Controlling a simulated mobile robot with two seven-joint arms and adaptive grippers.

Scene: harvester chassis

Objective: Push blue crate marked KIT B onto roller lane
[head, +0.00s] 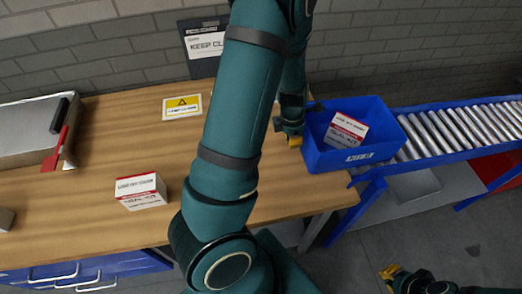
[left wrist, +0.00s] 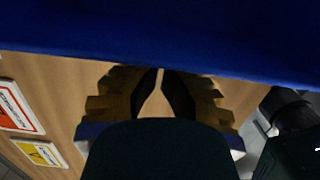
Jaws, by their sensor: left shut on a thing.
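The blue crate (head: 325,158) sits at the right end of the wooden table, its right side at the near end of the roller lane (head: 455,132). How much of it rests on the rollers is hidden. A small white label on its front is too small to read surely. My left gripper (head: 294,141) is at the crate's left wall. In the left wrist view its fingertips (left wrist: 162,72) come together at the blue wall (left wrist: 160,45), shut on the crate. My right gripper (head: 389,271) hangs low at the bottom right, apart from the crate; its jaw opening is unclear.
A red-and-white box (head: 345,130) is inside the crate. Another such box (head: 141,191) stands on the wooden table (head: 95,215). A grey metal case (head: 30,128) with a red part is at the far left. A yellow warning card (head: 182,107) lies towards the back. My left arm hides mid-table.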

